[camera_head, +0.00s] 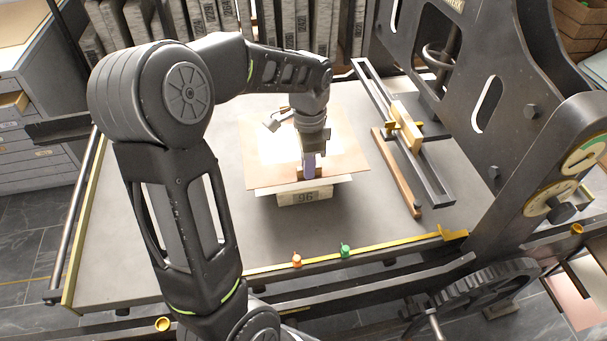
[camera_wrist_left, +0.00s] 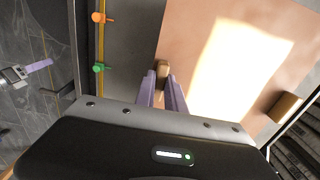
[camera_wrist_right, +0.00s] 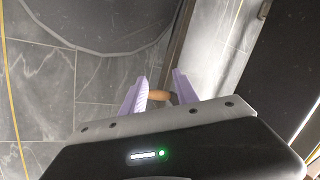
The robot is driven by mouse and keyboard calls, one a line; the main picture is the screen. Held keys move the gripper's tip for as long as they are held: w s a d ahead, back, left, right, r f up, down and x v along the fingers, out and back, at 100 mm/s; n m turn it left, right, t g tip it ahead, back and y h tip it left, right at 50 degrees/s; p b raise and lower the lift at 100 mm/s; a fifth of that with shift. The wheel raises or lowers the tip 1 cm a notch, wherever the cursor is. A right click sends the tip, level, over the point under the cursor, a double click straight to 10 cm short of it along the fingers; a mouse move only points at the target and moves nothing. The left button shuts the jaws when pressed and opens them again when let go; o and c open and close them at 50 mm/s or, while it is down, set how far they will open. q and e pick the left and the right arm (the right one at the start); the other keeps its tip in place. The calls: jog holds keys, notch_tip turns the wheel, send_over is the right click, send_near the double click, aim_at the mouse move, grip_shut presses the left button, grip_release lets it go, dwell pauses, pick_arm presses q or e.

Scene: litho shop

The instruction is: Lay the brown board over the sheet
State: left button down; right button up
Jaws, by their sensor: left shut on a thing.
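The brown board (camera_head: 346,160) lies flat above a light stone block (camera_head: 304,197) marked 96, in the middle of the press bed. A pale edge of the sheet (camera_head: 268,189) shows under the board's near side. The rest of the sheet is hidden. My left gripper (camera_head: 309,172) is shut on the small wooden grip (camera_wrist_left: 162,69) at the board's near edge. In the left wrist view the board (camera_wrist_left: 186,48) carries a second wooden grip (camera_wrist_left: 284,106) at its other edge. Whether board and sheet touch cannot be told. My right gripper (camera_wrist_right: 158,88) has its fingers apart, over the floor.
An orange peg (camera_head: 297,260) and a green peg (camera_head: 345,251) stand on the brass front rail. A wooden bar (camera_head: 396,172) and the press frame (camera_head: 480,85) bound the right side. Stone slabs stand behind.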

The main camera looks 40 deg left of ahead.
pick_arm(q)
notch_tip(320, 180, down, 4)
jog(key=shift+f, duration=0.2)
notch_tip(320, 180, down, 3)
jog(key=shift+f+p, duration=0.1)
jog(key=shift+p, duration=0.2)
jog(key=shift+f, duration=0.3)
jog(key=shift+f, duration=0.1)
jog(key=c, duration=1.4)
grip_release()
